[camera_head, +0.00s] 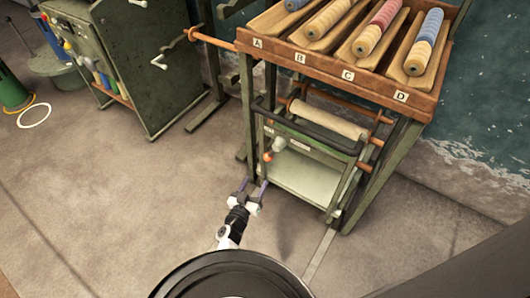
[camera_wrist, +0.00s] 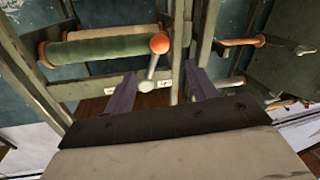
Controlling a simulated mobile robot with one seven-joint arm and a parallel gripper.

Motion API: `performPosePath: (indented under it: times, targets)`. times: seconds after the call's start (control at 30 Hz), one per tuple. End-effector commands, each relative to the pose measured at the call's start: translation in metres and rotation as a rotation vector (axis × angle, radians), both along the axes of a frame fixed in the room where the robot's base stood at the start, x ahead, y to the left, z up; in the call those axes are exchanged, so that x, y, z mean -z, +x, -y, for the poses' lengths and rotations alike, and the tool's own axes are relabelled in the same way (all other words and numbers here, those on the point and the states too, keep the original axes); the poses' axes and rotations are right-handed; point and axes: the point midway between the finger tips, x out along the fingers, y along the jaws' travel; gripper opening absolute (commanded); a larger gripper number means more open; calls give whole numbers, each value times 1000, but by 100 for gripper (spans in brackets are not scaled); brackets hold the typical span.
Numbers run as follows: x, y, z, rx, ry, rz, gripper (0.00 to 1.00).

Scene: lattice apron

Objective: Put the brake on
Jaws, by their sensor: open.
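A short lever with an orange ball knob (camera_head: 268,156) sits on the left side of the green frame under the slanted tray. In the wrist view the orange knob (camera_wrist: 159,43) tops a pale rod, with a whitish ball (camera_wrist: 146,86) at its lower end. I take this lever to be the brake. My gripper (camera_head: 252,187) is open and empty, just in front of the frame and short of the lever. In the wrist view the lever appears between my two purple fingers (camera_wrist: 163,86), beyond their tips. Whether they touch it cannot be told, but no grip shows.
A roller with cream cloth (camera_head: 330,118) and a dark bar (camera_head: 315,132) cross the frame. Above is a wooden tray (camera_head: 330,62) of bobbins marked A to D. A crank handle (camera_head: 208,40) juts left. A green cabinet (camera_head: 140,70) stands left; the floor between is clear.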

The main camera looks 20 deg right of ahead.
Motion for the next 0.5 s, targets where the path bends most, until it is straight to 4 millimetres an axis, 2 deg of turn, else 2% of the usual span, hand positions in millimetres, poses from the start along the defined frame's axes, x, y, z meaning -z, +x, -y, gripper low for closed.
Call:
performPosePath:
  times: [0.17, 0.5]
  targets:
    - [1, 19, 17, 0, -3, 4, 57]
    - [2, 74, 63, -2, -4, 5, 57]
